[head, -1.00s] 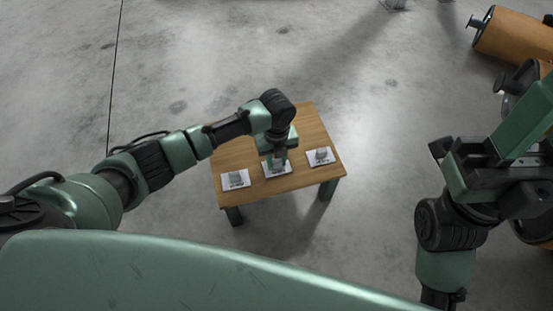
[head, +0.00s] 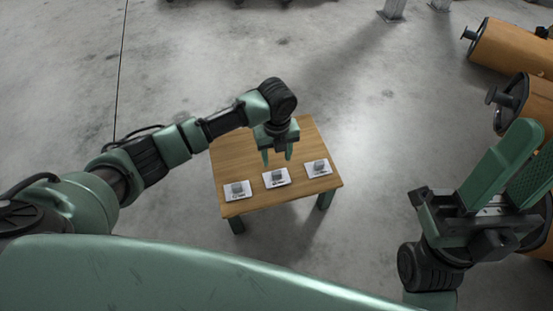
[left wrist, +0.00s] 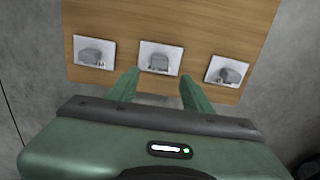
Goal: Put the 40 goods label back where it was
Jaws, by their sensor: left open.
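Three white cards, each with a small grey block-like piece on it, lie in a row along the near edge of a wooden table (head: 235,155). They are the left card (head: 236,197), the middle card (head: 276,184) and the right card (head: 317,172). Their print is too small to read, so I cannot tell which is the 40 label. The left wrist view shows the middle card (left wrist: 160,70) beyond my fingertips. My left gripper (head: 278,158) is open and empty, just behind and above the middle card. My right gripper (head: 535,140) is at the right, its fingers apart and empty.
Brown cylindrical mufflers (head: 505,48) with dark ends lie at the right, beyond my right arm. Grey metal posts (head: 393,10) stand at the top. The concrete floor around the table is clear, and the table's far half is bare.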

